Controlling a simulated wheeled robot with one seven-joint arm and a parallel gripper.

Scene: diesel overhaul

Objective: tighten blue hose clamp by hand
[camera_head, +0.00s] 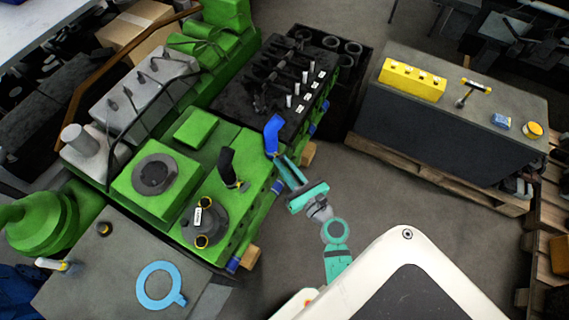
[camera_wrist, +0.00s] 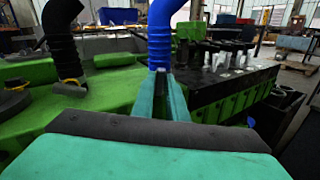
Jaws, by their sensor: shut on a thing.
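The blue hose (camera_head: 272,134) stands upright at the right edge of the green engine (camera_head: 218,158), beside the black cylinder-head block. In the wrist view my gripper (camera_wrist: 160,78) is shut at the base of the hose. The clamp itself is mostly hidden by the fingers, and I cannot make out its screw.
A grey bench (camera_head: 460,130) with a yellow block (camera_head: 412,80) and a T-handled tool (camera_head: 470,92) stands at right. Open floor lies between engine and bench.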

